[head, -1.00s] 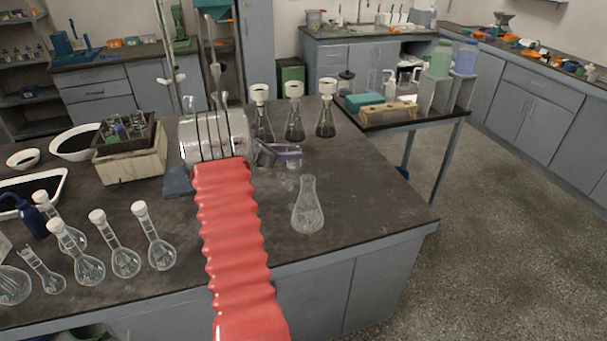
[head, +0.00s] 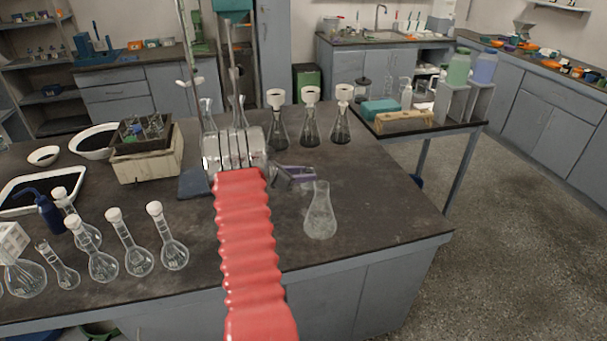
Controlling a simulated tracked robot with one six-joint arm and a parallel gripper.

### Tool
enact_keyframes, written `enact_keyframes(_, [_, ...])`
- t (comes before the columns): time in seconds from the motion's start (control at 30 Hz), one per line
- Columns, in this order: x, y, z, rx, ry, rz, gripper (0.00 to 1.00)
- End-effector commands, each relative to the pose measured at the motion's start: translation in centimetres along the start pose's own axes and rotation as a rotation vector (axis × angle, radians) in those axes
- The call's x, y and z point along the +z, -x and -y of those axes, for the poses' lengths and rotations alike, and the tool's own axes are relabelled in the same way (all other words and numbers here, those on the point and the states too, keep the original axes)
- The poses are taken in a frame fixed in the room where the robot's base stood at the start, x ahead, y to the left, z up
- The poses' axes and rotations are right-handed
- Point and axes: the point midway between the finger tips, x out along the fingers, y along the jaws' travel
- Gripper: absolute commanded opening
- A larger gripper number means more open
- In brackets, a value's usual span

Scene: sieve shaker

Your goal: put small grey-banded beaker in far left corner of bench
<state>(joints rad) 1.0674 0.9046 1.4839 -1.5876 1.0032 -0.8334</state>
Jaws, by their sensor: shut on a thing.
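My gripper (head: 297,174), with purplish fingers, is over the middle of the dark-topped bench (head: 390,205), at the end of my red-sleeved arm. It is shut on a small clear glass thing, which looks like the small beaker. That thing is tiny and partly hidden by the fingers, and I cannot make out its grey band. A clear conical flask (head: 320,212) stands upright just in front of the gripper, to its right. The far left part of the bench holds a black-and-white bowl (head: 97,142) and a small white bowl (head: 43,156).
Stoppered flasks (head: 137,257) stand at the front left, near a white-rimmed tray (head: 75,190). A wooden crate (head: 150,165) stands at mid-left. Several filter-topped flasks (head: 310,125) line the back right. A stand (head: 187,60) rises behind my arm.

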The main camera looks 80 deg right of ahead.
Motion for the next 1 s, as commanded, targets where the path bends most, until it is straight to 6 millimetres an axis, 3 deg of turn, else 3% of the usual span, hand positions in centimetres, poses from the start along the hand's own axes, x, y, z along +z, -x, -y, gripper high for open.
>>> enact_keyframes(0.33, [-0.20,-0.08,-0.02,0.000,0.000,0.000,0.16])
enact_keyframes(0.37, [-0.17,-0.07,-0.02,0.000,0.000,0.000,0.40])
enact_keyframes(0.6, [-0.16,-0.04,-0.03,0.001,0.000,0.000,0.57])
enact_keyframes(1.0, [0.06,0.61,-0.11,0.002,0.000,0.001,0.57])
